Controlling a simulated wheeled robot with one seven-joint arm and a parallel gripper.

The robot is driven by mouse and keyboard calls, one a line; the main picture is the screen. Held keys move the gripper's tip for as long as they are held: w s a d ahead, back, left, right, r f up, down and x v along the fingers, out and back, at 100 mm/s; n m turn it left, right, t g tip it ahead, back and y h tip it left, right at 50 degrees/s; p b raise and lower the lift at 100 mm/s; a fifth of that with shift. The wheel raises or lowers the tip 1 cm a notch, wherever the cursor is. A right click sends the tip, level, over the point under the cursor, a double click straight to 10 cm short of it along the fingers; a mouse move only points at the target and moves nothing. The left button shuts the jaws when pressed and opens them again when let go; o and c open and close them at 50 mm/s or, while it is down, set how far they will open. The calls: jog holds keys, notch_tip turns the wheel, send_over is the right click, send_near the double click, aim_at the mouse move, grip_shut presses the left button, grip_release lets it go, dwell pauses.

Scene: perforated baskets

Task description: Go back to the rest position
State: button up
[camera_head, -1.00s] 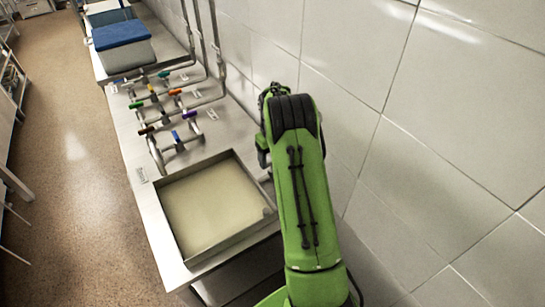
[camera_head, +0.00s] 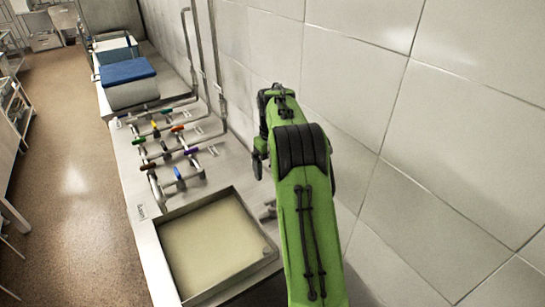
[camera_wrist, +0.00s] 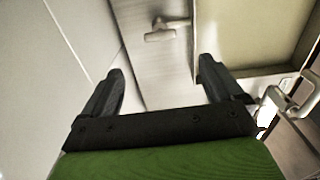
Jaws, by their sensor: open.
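My gripper (camera_wrist: 160,82) shows in the wrist view with its two dark fingers wide apart and nothing between them. Past the fingers lie the steel counter, a metal tap-like fitting (camera_wrist: 167,29) and part of the sink basin. In the head view my green arm stands over the right side of the counter, near the tiled wall.
A shallow sink basin (camera_head: 183,279) is set in the steel counter (camera_head: 136,184). Behind it are several pipes and valves with coloured handles (camera_head: 180,174). A box with a blue lid (camera_head: 127,72) stands farther back. The floor (camera_head: 75,190) at left is clear.

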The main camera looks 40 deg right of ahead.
jog(key=shift+r, duration=1.5)
jog(key=s+a+r+t, duration=0.3)
jog(key=s+a+r, duration=0.7)
jog(key=a+r, duration=0.3)
jog(key=s+a+f+t, duration=0.1)
jog(key=s+a+f, duration=0.1)
jog(key=s+a, duration=0.3)
jog(key=s+a+f+t, duration=0.1)
jog(key=s+a+f, duration=0.2)
jog(key=s, duration=1)
jog(key=shift+s+a+t, duration=0.2)
jog(key=shift+a+t, duration=0.1)
jog(key=shift+a, duration=0.6)
